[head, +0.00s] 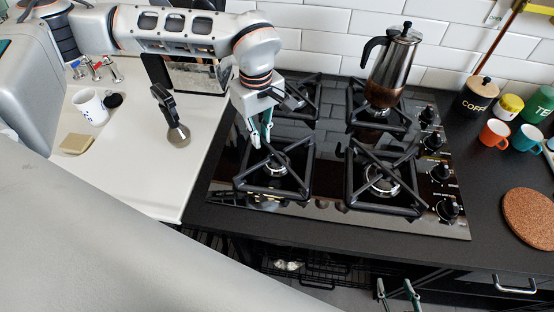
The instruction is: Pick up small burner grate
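A black burner grate (246,184) sits over the front left burner of the glass hob (330,130). Other black grates stand at the front right (352,190), back right (353,98) and back left (314,85). My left gripper (262,143) points down at the rear part of the front left grate. Its two teal-lined fingers look apart with nothing seen between them. I cannot tell whether the tips touch the grate. My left gripper and wrist partly hide the back left grate. My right gripper (397,292) is low in front of the counter, open and empty.
A moka pot (393,65) stands on the back right grate. Control knobs (440,172) line the hob's right side. Mugs (495,134), jars (476,97) and a cork mat (530,216) stand further right. A white counter with a mug (90,106) lies left.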

